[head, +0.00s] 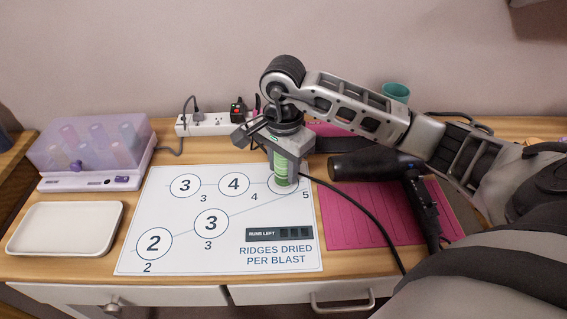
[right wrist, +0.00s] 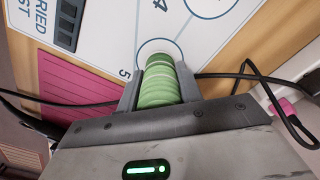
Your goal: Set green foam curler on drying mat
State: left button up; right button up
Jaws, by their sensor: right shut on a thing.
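The green foam curler (head: 281,170) is upright between the fingers of my right gripper (head: 279,150), which is shut on it. In the right wrist view the ridged curler (right wrist: 158,84) shows between the two fingers (right wrist: 158,92). Its lower end is at the circle marked 5 on the white printed sheet (head: 180,225); I cannot tell whether it touches. A pink ridged mat (head: 345,222) lies to the right of the sheet, partly under the hair dryer. The pictures do not label which one is the drying mat. My left gripper is out of view.
A black hair dryer (head: 375,165) lies at the right, its cord crossing the table. A lilac-lidded box (head: 85,182) with several rollers and an empty white tray (head: 110,215) are at the left. A power strip (head: 212,126) and a teal cup (head: 396,91) are at the back.

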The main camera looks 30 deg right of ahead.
jog(key=shift+f, duration=0.2)
jog(key=o, duration=1)
jog(key=shift+r, duration=0.1)
notch_tip(320, 180, up, 12)
jog(key=shift+r, duration=0.15)
